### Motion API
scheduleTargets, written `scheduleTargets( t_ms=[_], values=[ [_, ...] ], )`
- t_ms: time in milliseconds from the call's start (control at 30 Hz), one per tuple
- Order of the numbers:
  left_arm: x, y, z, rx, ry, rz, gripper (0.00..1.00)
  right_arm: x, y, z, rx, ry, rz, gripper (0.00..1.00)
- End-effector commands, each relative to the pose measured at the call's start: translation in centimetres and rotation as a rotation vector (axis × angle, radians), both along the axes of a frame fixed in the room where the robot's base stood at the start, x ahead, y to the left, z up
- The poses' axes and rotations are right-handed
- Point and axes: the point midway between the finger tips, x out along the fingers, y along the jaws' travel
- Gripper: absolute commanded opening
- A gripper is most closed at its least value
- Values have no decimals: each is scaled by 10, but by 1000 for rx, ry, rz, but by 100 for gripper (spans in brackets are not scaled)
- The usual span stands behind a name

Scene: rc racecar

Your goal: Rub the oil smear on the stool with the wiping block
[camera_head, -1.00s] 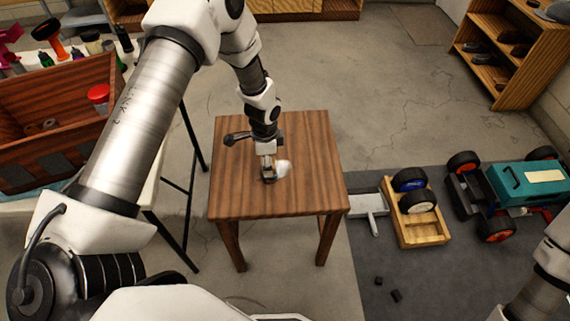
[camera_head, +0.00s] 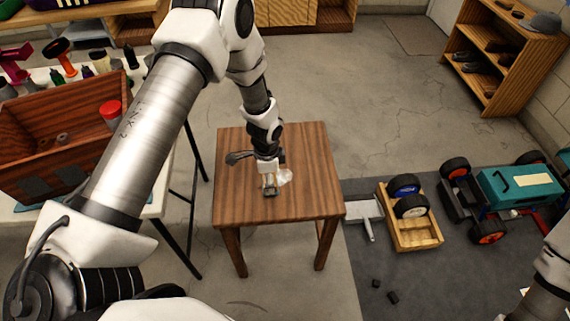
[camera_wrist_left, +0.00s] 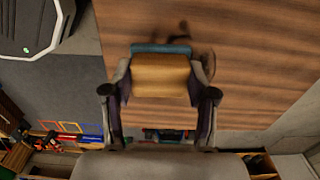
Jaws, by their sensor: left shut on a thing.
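The wooden stool (camera_head: 237,200) stands in the middle of the head view. My left gripper (camera_head: 270,190) points down at the middle of its top. In the left wrist view my left gripper (camera_wrist_left: 160,95) is shut on the wiping block (camera_wrist_left: 160,75), a wooden block with a teal pad edge. A dark brown smear (camera_wrist_left: 186,30) shows on the stool top, beside and partly behind the block. A pale shiny patch (camera_head: 285,177) shows right of the gripper in the head view. Whether the pad touches the wood I cannot tell. My right gripper is out of view.
A table with a brown toolbox (camera_head: 60,150) stands left of the stool. On the right are a wooden crate with wheels (camera_head: 415,235), a teal racecar (camera_head: 520,185) on a grey mat, and a shelf (camera_head: 500,70). The floor behind the stool is clear.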

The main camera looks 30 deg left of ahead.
Motion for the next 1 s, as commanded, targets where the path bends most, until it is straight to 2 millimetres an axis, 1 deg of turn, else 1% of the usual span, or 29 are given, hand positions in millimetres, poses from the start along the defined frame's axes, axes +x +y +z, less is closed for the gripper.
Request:
scheduleTargets(
  t_ms=[33,200,367,1000],
  values=[
    [0,-1,9,0,0,0,30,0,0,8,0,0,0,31],
    [-2,-2,24,0,0,3,30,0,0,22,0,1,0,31],
    [-2,-3,35,0,0,6,30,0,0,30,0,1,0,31],
    [-2,-4,36,0,0,-2,30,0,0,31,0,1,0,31]
  ],
)
